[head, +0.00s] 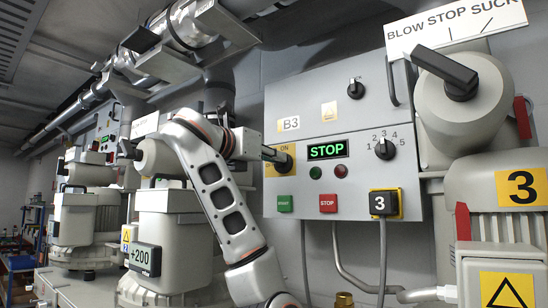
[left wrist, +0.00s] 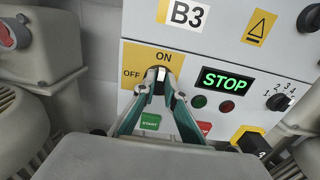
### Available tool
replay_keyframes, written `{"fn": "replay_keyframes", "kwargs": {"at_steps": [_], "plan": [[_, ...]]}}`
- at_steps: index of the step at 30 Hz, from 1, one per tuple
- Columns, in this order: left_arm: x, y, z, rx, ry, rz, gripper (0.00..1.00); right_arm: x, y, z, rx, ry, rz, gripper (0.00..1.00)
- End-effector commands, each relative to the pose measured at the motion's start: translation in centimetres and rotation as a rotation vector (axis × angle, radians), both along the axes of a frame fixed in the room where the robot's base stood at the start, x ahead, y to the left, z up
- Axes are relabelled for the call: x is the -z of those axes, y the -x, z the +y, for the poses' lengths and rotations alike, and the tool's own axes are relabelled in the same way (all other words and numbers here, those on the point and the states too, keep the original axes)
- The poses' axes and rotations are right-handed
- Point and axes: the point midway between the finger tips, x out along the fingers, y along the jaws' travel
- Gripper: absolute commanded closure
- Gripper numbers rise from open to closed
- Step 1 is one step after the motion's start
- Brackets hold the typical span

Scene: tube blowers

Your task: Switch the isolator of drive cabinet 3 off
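The grey drive cabinet (head: 300,95) labelled B3 fills the middle of the head view. Its isolator has a yellow plate (left wrist: 140,63) marked ON at the top and OFF at the left. The dark isolator handle (left wrist: 158,87) looks upright, toward ON. My left gripper (head: 272,154) reaches in from the left at the isolator. In the left wrist view its fingertips (left wrist: 160,76) close in on both sides of the handle and appear to grip it; the tips partly hide it. The cabinet display (head: 327,149) reads STOP in green. My right gripper is out of view.
Below the isolator are a green START button (head: 284,203) and a red STOP button (head: 328,203). A numbered selector (head: 385,149) and a black-and-yellow block marked 3 (head: 385,204) are to the right. Blower 3 (head: 470,100) stands at the right; another blower marked +200 (head: 145,259) is at the left.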

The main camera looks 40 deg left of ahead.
Motion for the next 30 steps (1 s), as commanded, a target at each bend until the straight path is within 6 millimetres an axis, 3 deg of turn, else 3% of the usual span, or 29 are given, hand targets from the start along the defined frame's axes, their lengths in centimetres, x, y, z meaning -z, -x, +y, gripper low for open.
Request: {"fn": "replay_keyframes", "kwargs": {"at_steps": [14, 30], "plan": [[0.0, 0.1, 0.0, 0.000, 0.059, -0.008, 1.00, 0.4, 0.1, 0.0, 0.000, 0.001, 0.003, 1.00], [0.1, 0.1, 0.5, 0.002, 0.497, -0.056, 1.00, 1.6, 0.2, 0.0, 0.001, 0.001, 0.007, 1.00]]}}
